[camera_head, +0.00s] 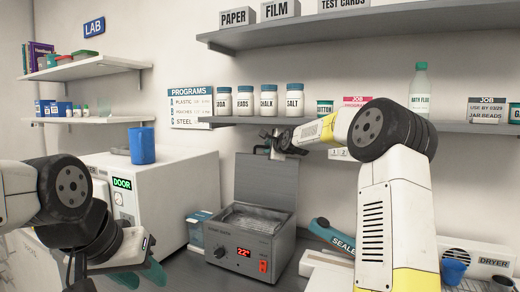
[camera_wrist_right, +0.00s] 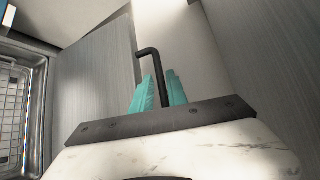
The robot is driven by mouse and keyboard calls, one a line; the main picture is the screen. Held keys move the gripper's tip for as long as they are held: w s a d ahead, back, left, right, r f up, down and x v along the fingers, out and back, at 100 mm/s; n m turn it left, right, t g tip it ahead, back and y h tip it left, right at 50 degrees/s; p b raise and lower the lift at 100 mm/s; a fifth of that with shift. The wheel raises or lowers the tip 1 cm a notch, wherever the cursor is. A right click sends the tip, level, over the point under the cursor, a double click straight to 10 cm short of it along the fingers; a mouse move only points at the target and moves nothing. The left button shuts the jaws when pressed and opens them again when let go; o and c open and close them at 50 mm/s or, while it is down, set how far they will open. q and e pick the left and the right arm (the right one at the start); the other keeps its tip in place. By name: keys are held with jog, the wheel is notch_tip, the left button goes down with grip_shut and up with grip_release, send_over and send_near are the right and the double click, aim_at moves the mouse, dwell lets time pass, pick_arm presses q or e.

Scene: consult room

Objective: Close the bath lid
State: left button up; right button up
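The bath (camera_head: 245,250) is a grey metal box with a red "22" display, standing on the counter in the head view. Its lid (camera_head: 266,182) stands upright at the back, so the basin with a wire rack is uncovered. My right gripper (camera_head: 283,150) is at the lid's top edge; its fingers are hardly visible there. In the right wrist view its teal fingertips (camera_wrist_right: 159,90) lie on either side of a black bent handle rod (camera_wrist_right: 150,52); whether they grip it is unclear. My left gripper (camera_head: 140,276) is low at the left, its teal fingers apart and empty.
A white cabinet (camera_head: 190,185) marked "DOOR" with a blue cup (camera_head: 142,146) on top stands left of the bath. A sealer (camera_head: 333,238) and dryer (camera_head: 490,262) are to the right. A shelf (camera_head: 240,121) with jars is above the lid.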

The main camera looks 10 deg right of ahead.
jog(key=shift+x, duration=0.95)
jog(key=shift+c, duration=0.2)
grip_shut()
dwell(0.6)
